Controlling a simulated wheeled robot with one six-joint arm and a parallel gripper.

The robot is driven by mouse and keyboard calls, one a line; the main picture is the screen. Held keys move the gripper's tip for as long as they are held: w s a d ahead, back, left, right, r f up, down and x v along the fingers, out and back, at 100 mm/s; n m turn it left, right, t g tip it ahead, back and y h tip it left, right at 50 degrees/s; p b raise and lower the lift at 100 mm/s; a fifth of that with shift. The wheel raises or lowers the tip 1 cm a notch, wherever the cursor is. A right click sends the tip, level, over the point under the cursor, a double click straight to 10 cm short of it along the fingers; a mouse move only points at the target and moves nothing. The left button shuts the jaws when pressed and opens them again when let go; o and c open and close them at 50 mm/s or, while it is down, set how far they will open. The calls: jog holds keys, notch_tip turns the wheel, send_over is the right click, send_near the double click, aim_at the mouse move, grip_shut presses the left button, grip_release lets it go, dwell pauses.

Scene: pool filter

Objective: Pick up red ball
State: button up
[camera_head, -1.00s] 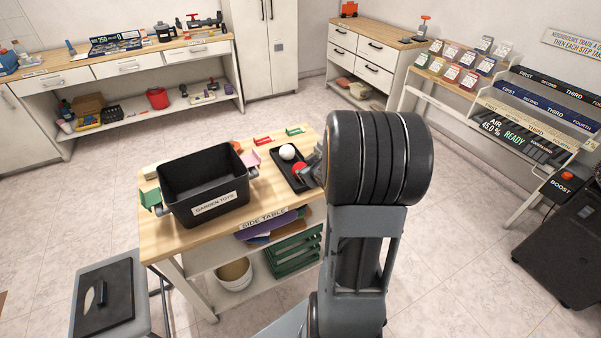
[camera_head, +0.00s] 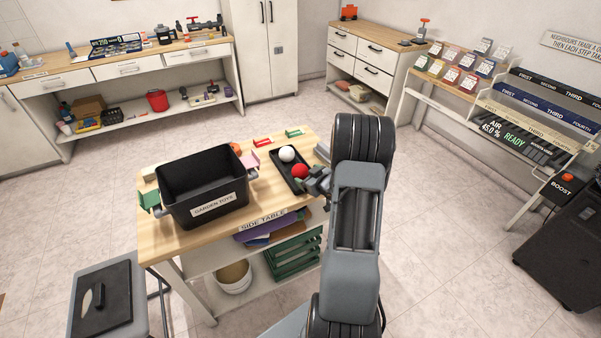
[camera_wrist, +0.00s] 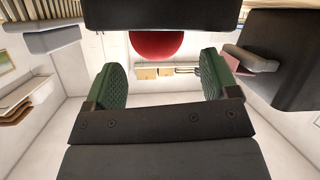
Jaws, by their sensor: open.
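The red ball (camera_head: 300,171) lies in the front part of a black tray (camera_head: 283,180) on the side table, with a white ball (camera_head: 287,154) behind it. My gripper (camera_head: 312,180) is low over the tray's right side, close beside the red ball. In the wrist view the green-padded fingers (camera_wrist: 163,82) are spread apart with nothing between them. The red ball (camera_wrist: 156,44) shows just beyond the fingertips, between them. Its upper part in that view is cut off by a dark shape. I cannot tell whether a finger touches it.
A black "Garden Toys" bin (camera_head: 205,187) stands left of the tray on the side table (camera_head: 172,236). Small pink, red and green brackets (camera_head: 262,142) sit near it. An orange ball (camera_head: 236,148) shows behind the bin. A stool (camera_head: 108,300) stands at front left.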

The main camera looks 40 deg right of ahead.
aim_at(304, 173)
jog(key=shift+p+x, duration=0.4)
jog(key=shift+x, duration=2.35)
jog(key=shift+d, duration=0.15)
jog(key=shift+s, duration=0.1)
jog(key=c, duration=0.7)
jog(key=shift+o, duration=0.2)
jog(key=shift+r, duration=0.1)
